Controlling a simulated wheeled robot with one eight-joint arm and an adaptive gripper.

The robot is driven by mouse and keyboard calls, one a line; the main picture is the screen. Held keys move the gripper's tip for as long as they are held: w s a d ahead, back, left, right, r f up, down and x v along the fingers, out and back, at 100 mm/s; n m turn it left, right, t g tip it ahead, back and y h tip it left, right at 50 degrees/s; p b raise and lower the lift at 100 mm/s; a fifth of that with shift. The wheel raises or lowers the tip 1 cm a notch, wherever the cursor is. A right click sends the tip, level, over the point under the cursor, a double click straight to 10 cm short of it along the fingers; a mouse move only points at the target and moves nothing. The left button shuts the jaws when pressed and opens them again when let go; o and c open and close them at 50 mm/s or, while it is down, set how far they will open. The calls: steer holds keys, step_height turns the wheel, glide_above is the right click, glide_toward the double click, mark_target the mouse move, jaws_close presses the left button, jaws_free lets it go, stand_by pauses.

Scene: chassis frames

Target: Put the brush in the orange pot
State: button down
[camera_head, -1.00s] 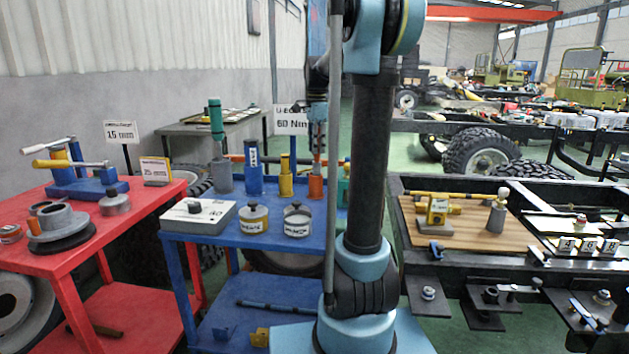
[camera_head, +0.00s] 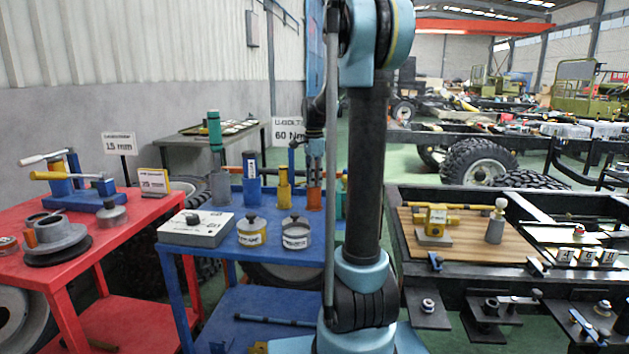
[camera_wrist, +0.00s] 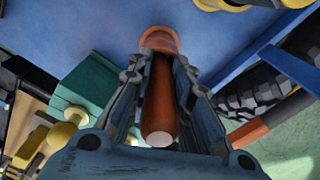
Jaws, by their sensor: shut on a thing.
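The orange pot (camera_head: 314,199) stands at the back right of the blue table (camera_head: 266,262). My gripper (camera_head: 315,157) is directly above it, pointing down. In the wrist view my gripper (camera_wrist: 158,100) is shut on the brush, whose brown-orange handle (camera_wrist: 160,100) lies between the fingers with its pale end towards the camera. The far end of the brush lines up with the rim of the orange pot (camera_wrist: 158,38). The bristles are hidden, and I cannot tell how far they reach into the pot.
A yellow pot (camera_head: 284,189), a blue pot (camera_head: 251,180) and a grey pot (camera_head: 221,187) with a green-handled item stand left of the orange pot. Two tins (camera_head: 252,231) (camera_head: 296,233) and a white box (camera_head: 196,229) are in front. A green block (camera_wrist: 85,90) is close beside my gripper.

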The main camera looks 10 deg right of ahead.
steer(key=c, duration=1.5)
jaws_free()
steer(key=shift+o, duration=0.2)
step_height(320, 180, up, 12)
steer(key=shift+r, duration=0.1)
